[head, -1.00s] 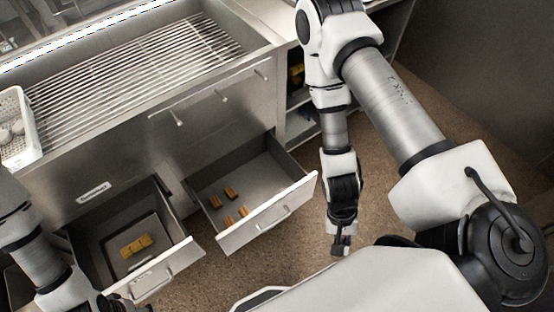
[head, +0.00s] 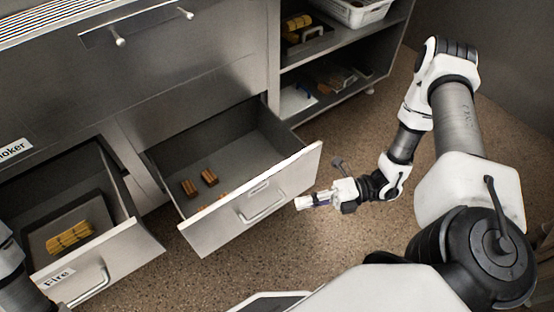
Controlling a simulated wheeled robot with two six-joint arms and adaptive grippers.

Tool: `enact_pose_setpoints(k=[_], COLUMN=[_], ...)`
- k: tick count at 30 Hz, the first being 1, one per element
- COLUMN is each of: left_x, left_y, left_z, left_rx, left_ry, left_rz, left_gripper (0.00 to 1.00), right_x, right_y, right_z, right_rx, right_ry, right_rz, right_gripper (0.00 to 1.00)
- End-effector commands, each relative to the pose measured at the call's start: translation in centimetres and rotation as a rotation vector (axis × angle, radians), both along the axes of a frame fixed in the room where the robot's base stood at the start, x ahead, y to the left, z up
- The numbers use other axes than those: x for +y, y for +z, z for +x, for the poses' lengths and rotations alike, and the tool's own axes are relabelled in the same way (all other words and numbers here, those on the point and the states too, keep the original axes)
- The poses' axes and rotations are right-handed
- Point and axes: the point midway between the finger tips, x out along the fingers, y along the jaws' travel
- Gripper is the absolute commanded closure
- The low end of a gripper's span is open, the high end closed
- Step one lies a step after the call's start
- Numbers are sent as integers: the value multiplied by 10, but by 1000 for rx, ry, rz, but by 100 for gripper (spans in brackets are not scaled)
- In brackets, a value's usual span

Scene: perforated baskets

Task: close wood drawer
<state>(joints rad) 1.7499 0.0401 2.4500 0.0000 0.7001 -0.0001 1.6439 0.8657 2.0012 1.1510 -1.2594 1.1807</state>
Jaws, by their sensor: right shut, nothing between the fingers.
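The wood drawer (head: 222,226) stands pulled out in the middle of the head view, with several small brown wood pieces (head: 190,188) inside. Its pale front panel has a bar handle (head: 262,207). My right gripper (head: 308,201) is shut and empty, just to the right of and in front of the panel's right end, pointing left. I cannot tell whether it touches the panel. My left arm shows only at the lower left edge; its gripper is out of view.
A second open drawer labelled Fire (head: 125,262) stands to the left, with a yellow bundle (head: 70,238) inside. An open shelf unit (head: 345,62) is at the back right. Speckled floor (head: 225,285) is clear in front.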

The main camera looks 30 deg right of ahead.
Motion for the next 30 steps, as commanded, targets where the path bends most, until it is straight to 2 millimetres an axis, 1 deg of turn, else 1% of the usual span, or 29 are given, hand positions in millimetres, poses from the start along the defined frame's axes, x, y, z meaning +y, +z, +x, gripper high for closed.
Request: enact_pose_setpoints(k=[1, 3, 6, 8, 10, 14, 17, 27, 30], left_x=[0, 0, 0, 0, 0, 0, 0, 0, 0], left_y=[-53, -78, -97, -100, -100, -101, -107, -131, -135], left_z=[0, 0, 0, 0, 0, 0, 0, 0, 0], left_rx=[0, 0, 0, 0, 0, 0, 0, 0, 0], left_ry=[0, 0, 0, 0, 0, 0, 0, 0, 0], left_rz=[0, 0, 0, 0, 0, 0, 0, 0, 0], left_gripper=[36, 36, 36, 36, 36, 36, 36, 36, 36], right_x=[-19, -43, -67, -75, -77, -68, -54, 3, 2], right_y=[-51, -74, -91, -94, -93, -90, -91, -92, -91], right_z=[8, 16, 22, 24, 25, 33, 44, 91, 111], right_rx=[7, 12, 11, 10, 9, 10, 10, 8, 6], right_ry=[-92, -200, -299, -331, -346, -344, -339, -336, -340], right_rz=[29, 64, 97, 108, 114, 114, 115, 112, 111], right_gripper=[100, 100, 100, 100, 100, 100, 100, 100, 100])
